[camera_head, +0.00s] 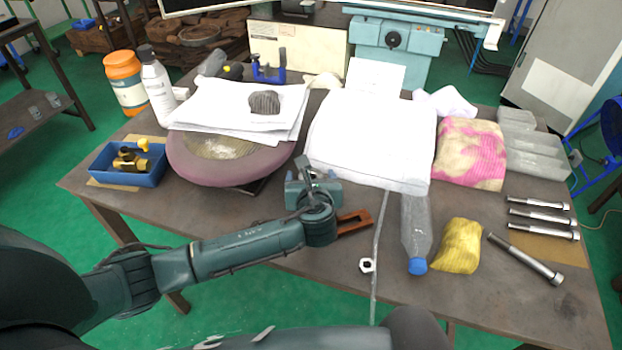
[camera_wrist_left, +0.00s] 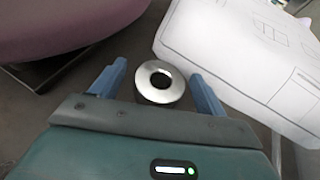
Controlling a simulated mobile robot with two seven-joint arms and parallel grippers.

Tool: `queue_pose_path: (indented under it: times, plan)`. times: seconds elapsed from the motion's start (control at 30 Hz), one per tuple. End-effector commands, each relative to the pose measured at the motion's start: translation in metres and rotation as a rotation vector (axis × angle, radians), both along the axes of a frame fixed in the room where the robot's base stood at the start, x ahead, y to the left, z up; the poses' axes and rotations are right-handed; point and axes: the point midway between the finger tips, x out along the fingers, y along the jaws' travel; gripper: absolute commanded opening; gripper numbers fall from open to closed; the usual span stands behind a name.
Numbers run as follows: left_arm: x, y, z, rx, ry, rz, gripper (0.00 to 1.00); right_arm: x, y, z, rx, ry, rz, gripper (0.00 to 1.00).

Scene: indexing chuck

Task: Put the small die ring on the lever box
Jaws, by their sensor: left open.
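The small die ring (camera_wrist_left: 151,90) is a shiny silver ring with a dark hole, seen in the left wrist view. It lies between the two blue fingers of my left gripper (camera_wrist_left: 160,77), with a gap on each side. The gripper is open and holds nothing. In the head view my left gripper (camera_head: 314,190) is over the middle of the table, in front of the white padded block, and it hides the ring. I cannot tell surely which thing is the lever box; a cream box (camera_head: 296,52) stands at the back. My right gripper does not show.
The white block (camera_head: 370,140) stands close to the gripper's right. A round mauve cushion (camera_head: 205,170) with papers is at its left.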

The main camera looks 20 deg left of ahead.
Motion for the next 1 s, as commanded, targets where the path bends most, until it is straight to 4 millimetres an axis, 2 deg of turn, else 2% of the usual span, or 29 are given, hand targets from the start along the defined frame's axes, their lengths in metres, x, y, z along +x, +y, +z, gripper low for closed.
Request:
queue_pose_path:
  times: [0.3, 1.0]
  plan:
    - [0.0057, 0.0018, -0.003, -0.002, 0.0, -0.001, 0.74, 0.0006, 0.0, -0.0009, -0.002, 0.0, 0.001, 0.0]
    - [0.0054, 0.0019, -0.003, -0.001, 0.001, -0.001, 0.17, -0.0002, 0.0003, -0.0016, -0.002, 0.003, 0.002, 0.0]
